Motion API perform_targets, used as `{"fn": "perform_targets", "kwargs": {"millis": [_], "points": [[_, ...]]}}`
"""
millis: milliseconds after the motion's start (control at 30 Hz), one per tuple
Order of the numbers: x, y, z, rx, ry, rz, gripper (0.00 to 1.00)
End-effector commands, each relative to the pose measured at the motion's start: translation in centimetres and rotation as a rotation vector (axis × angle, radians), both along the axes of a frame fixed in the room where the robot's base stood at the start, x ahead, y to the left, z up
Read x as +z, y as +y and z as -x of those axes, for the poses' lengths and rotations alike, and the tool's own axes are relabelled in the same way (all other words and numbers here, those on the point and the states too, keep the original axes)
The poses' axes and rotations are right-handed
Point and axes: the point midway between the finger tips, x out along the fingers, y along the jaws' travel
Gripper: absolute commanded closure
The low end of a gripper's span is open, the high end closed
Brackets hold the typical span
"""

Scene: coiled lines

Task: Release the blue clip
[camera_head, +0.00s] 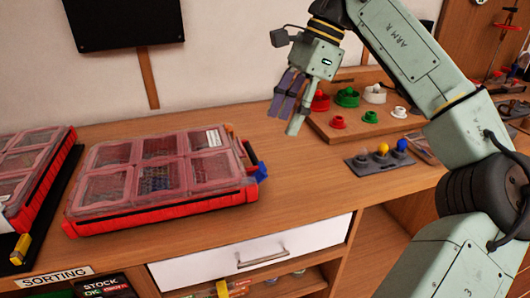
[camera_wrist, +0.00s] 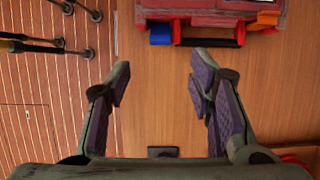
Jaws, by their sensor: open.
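A red organizer case (camera_head: 165,205) with a clear, compartmented lid lies on the wooden bench. The blue clip (camera_head: 262,171) is at the near right corner of the case, at one end of its black handle. In the wrist view the blue clip (camera_wrist: 160,34) shows at the top, left of the handle; I cannot tell whether it is latched. An orange clip (camera_wrist: 267,18) is at the handle's other end. My gripper (camera_head: 285,117) is above the bench, right of the case. Its jaws (camera_wrist: 158,76) are open and empty, apart from the clip.
Another red case (camera_head: 38,170) lies at the left. A wooden board (camera_head: 345,127) with coloured round parts and a grey plate (camera_head: 378,163) with coloured knobs are at the right. A white drawer (camera_head: 250,250) is under the bench edge. Bench between case and plate is clear.

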Motion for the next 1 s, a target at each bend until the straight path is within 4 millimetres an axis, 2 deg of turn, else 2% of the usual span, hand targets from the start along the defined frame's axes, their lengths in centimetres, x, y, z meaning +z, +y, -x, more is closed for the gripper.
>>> {"fn": "perform_targets", "kwargs": {"millis": [400,500,700,1000], "points": [[-6.8,2.9,0.9,0.005,0.001,-0.007,0.52],[-7.9,3.3,1.0,0.002,0.0,-0.006,0.52],[-9.3,3.9,1.2,0.001,0.0,-0.005,0.52],[-9.4,3.9,1.2,0.001,-0.001,-0.007,0.54]]}}
